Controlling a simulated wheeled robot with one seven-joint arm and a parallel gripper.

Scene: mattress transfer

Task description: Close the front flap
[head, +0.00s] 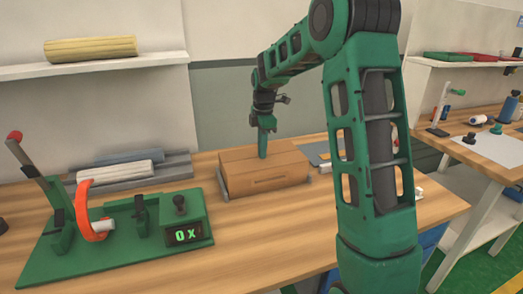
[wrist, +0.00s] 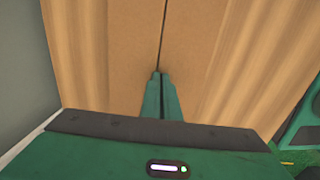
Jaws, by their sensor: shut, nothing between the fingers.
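A brown cardboard box (head: 250,180) sits on the wooden workbench, in the middle of the head view. Its top looks flat, with the front flap (head: 285,168) on the near side and no flap visibly standing up. My gripper (head: 263,154) points down at the box top, with its fingers together and empty. In the wrist view, the fingertips (wrist: 160,76) are at a narrow dark seam between two cardboard panels (wrist: 115,50). I cannot tell whether the fingertips touch the cardboard. The underside of the flaps and the inside of the box are hidden.
A green fixture (head: 120,235) with an orange ring and a "0 x" display stands left of the box on the workbench (head: 300,235). Grey and white rolls (head: 115,170) lie behind it. My arm hides part of the bench on the right. The bench before the box is clear.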

